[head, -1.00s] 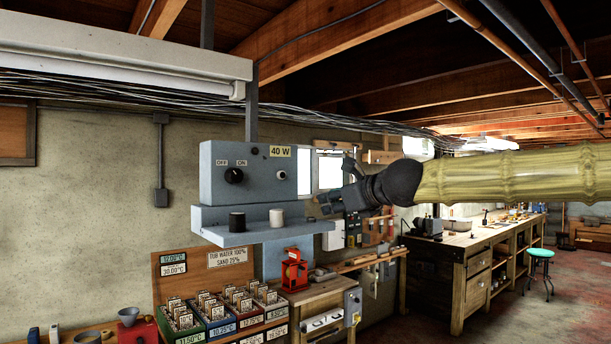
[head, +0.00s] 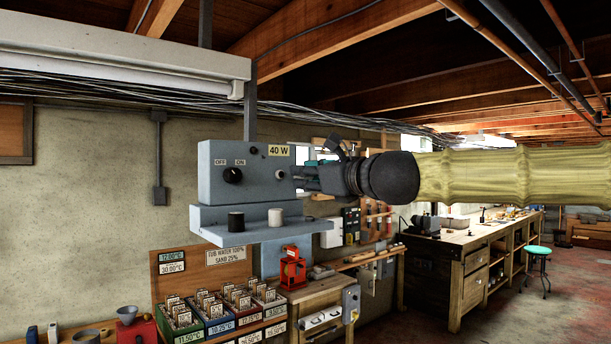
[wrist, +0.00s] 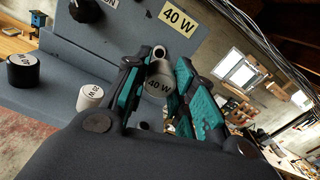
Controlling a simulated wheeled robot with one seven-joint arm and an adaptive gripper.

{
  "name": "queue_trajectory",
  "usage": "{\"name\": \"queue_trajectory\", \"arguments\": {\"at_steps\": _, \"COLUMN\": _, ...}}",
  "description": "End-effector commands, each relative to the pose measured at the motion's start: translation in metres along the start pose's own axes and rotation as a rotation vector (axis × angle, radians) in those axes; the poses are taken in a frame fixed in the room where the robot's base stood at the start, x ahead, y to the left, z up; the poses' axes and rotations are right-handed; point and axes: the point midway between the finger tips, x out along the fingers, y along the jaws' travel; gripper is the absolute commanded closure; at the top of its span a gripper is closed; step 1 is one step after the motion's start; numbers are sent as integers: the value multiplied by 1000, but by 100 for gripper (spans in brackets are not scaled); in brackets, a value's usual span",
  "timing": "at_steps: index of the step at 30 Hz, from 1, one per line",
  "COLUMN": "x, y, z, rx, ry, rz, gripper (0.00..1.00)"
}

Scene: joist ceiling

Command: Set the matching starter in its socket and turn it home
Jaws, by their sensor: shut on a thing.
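My gripper (head: 305,178) is shut on a pale starter marked 40 W (wrist: 157,84), held between its teal finger pads. The grey panel (head: 215,174) carries a 40 W label (head: 279,151), which also shows in the wrist view (wrist: 178,18). A round socket (head: 279,175) sits below this label. In the wrist view a metallic ring (wrist: 160,53) lies just past the held starter, on the panel side. I cannot tell whether they touch. A black starter (head: 236,221) and a white starter (head: 276,217) stand upright on the panel's shelf (head: 250,236).
A black OFF/ON knob (head: 232,175) is on the panel's left. A long light fixture (head: 120,58) and cables hang above. A red device (head: 292,268) and card boxes (head: 225,310) are below. A workbench (head: 470,262) and green stool (head: 538,252) stand at right.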

Motion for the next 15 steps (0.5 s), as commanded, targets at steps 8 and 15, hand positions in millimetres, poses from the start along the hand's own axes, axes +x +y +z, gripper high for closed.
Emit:
{"name": "queue_trajectory", "arguments": {"at_steps": 8, "x": 0, "y": 0, "z": -1, "rx": 6, "ry": 0, "rz": 0, "gripper": 100}}
{"name": "queue_trajectory", "arguments": {"at_steps": 15, "x": 0, "y": 0, "z": -4, "rx": 119, "ry": -6, "rz": 2, "gripper": 100}}
